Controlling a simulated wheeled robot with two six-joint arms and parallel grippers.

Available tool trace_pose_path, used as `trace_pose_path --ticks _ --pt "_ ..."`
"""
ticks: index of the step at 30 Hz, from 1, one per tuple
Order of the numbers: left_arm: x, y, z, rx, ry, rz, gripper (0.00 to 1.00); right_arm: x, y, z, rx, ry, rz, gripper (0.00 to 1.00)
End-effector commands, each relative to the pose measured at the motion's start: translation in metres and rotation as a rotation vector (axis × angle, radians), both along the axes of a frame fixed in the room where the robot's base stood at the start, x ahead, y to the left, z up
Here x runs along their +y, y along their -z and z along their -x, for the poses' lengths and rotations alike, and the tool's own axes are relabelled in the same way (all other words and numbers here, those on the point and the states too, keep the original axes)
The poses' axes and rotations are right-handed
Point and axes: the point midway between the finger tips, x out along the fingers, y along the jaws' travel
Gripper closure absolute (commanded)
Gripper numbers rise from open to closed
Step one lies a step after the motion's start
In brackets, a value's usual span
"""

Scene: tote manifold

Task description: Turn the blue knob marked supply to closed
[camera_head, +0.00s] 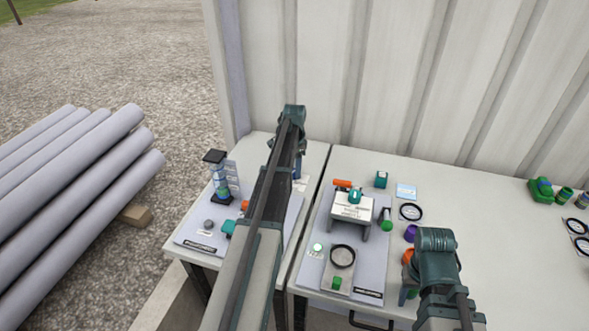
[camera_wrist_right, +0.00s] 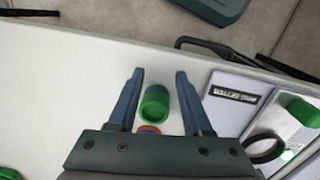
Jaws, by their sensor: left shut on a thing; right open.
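No blue knob marked supply shows clearly. The left board (camera_head: 205,243), on the left table, is largely covered by my left arm. My left gripper (camera_head: 297,172) reaches down at the back right of that board, with a blue finger showing beside the arm. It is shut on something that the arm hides. My right gripper (camera_wrist_right: 160,85) is open in the right wrist view, its two fingers on either side of a green cylinder (camera_wrist_right: 155,104) with an orange-red part beside it. In the head view, my right gripper's fingers (camera_head: 408,292) are partly hidden by its own wrist.
The middle board (camera_head: 310,272) holds a white block (camera_head: 352,208) and a black ring (camera_head: 343,256). A corrugated wall (camera_head: 400,80) rises behind.

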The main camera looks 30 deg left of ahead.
Motion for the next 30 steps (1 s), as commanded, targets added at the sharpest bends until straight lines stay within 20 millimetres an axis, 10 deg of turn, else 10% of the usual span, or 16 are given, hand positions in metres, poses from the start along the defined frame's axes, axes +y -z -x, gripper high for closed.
trace_pose_path --ticks 20,21,26,30 --pt "0.0000 0.0000 0.0000 0.000 0.059 0.000 1.00 0.0000 0.0000 0.0000 0.000 0.000 0.000 0.50" --pt "0.0000 0.0000 0.0000 0.000 0.059 0.000 0.52 0.0000 0.0000 0.0000 0.000 0.000 0.000 0.50" --pt "0.0000 0.0000 -0.0001 0.000 0.058 0.000 0.24 0.0000 0.0000 0.0000 0.000 0.000 0.000 0.50" --pt "0.0000 0.0000 0.0000 0.000 0.058 0.000 0.24 0.0000 0.0000 0.0000 0.000 0.000 0.000 0.50"
